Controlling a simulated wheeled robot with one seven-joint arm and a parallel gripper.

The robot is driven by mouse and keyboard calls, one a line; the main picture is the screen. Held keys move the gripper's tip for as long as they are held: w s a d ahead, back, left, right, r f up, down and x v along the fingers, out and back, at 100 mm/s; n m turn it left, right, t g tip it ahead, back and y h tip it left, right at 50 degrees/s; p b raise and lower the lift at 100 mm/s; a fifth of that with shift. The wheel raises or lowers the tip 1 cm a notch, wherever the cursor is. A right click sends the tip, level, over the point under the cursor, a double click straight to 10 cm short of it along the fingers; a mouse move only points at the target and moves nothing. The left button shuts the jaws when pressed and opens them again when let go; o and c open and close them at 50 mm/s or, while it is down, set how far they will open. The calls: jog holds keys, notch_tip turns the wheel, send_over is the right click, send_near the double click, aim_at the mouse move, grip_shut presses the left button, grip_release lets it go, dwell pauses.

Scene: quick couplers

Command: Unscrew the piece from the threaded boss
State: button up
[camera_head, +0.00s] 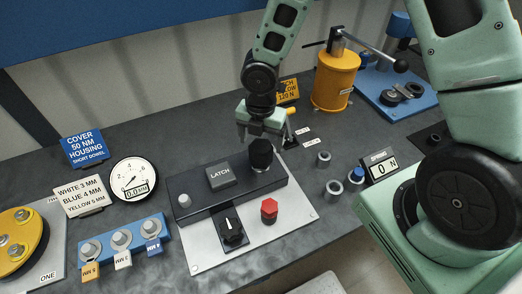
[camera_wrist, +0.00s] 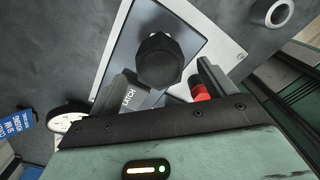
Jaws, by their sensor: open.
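A black faceted knob (camera_head: 261,150) sits on a silver threaded boss (camera_head: 262,167) at the back right of the dark block on a pale plate. In the wrist view the same black knob (camera_wrist: 160,60) is seen from above, with a little bright metal beside it. My gripper (camera_head: 262,138) is open and points down over the knob, its fingers apart on either side. I see no clear contact between the fingers and the knob. In the wrist view one dark finger (camera_wrist: 209,78) shows right of the knob.
Near the knob are a grey LATCH block (camera_head: 220,175), a red knob (camera_head: 269,209) and a black dial (camera_head: 232,231). Loose metal rings (camera_head: 323,159) and a force display (camera_head: 380,166) lie right. A yellow cylinder (camera_head: 336,80) stands behind. A gauge (camera_head: 134,179) stands left.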

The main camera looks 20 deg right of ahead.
aim_at(261, 147)
jog(key=shift+f, duration=2.5)
